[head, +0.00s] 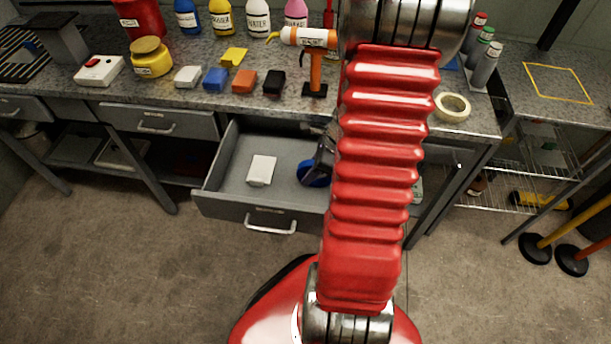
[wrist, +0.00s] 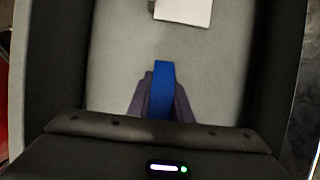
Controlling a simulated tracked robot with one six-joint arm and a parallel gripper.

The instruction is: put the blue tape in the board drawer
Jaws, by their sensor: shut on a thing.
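The blue tape (head: 312,174) is a blue roll inside the open board drawer (head: 215,176), on its right side in the head view. My gripper (head: 324,158) reaches down into the drawer and is partly hidden behind my red arm. In the wrist view the blue tape (wrist: 163,92) stands on edge between the two dark fingers of my gripper (wrist: 160,100), which is shut on it. I cannot tell whether the tape touches the drawer floor.
A white block (head: 261,170) lies in the drawer, apart from the tape.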

